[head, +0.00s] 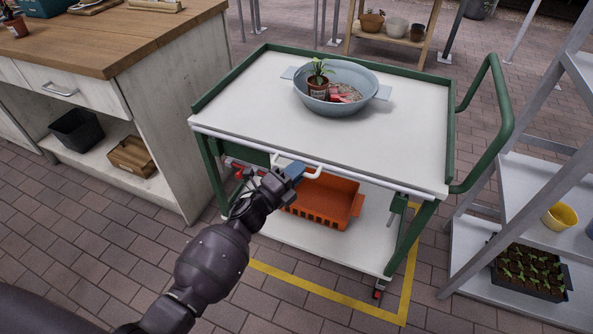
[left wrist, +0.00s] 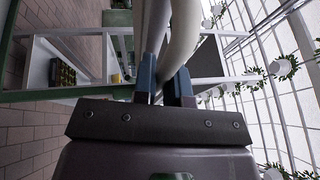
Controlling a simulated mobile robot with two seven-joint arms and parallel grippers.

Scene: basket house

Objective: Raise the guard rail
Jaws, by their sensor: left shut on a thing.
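The guard rail (head: 375,185) is a white bar along the near side of the green-framed cart (head: 225,97). It sits at about the height of the white top. A white loop handle (head: 318,170) sticks out from the middle of the rail. My left gripper (head: 294,171) reaches it from below and is shut on this handle. In the left wrist view, the blue-grey fingers of my left gripper (left wrist: 165,82) stand on both sides of a curved white tube (left wrist: 185,30). The fingertips partly hide the handle's left part. My right gripper is not in view.
A grey-blue tub (head: 350,75) with a potted plant stands on the cart top. An orange crate (head: 325,202) sits on the lower shelf. A wooden-topped bench (head: 110,35) is close on the left, and a grey shelf rack (head: 530,185) is on the right.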

